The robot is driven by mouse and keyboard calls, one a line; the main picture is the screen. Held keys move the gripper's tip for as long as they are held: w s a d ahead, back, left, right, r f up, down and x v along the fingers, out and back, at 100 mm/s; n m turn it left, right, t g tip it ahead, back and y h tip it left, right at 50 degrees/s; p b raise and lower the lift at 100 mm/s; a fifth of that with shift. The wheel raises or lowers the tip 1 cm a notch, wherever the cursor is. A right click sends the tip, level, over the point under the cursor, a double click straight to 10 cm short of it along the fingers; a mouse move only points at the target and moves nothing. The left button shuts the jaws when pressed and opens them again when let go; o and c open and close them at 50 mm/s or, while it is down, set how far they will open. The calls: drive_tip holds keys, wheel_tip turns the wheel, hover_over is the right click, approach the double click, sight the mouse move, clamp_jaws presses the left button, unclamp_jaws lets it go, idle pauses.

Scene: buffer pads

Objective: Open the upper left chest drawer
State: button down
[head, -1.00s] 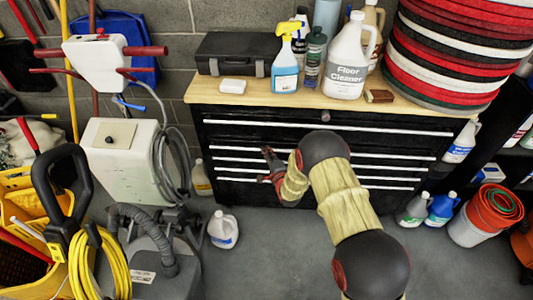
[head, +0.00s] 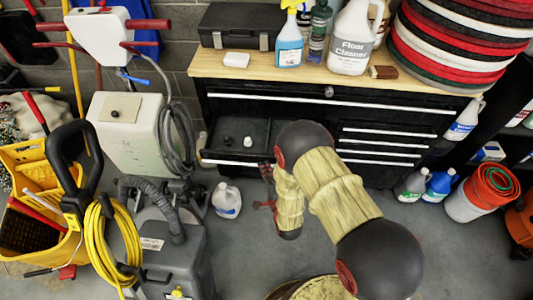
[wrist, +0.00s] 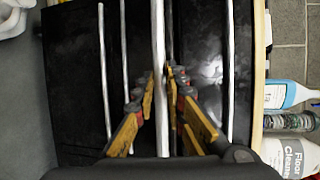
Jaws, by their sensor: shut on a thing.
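The black chest (head: 390,110) stands under a wooden top, with white bar handles across its drawer fronts. Its upper left drawer (head: 222,146) is pulled out toward me in the head view. The handle of that drawer runs along its front edge, and its right part is hidden by my arm. My gripper (head: 266,187) is at the right part of the drawer front, partly hidden by my arm. In the wrist view my gripper (wrist: 161,85) has its orange fingers on both sides of a white handle bar (wrist: 159,40) and is shut on it.
A grey machine (head: 170,240) with a yellow cable is at lower left. Bottles and a black case (head: 238,27) stand on the top.

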drive_tip(key=s, duration=0.7)
drive_tip(key=shift+s+a+f, duration=0.1)
drive_tip(key=c, duration=1.8)
unclamp_jaws()
drive_tip(key=v, duration=0.7)
drive_tip(key=shift+s, duration=0.2)
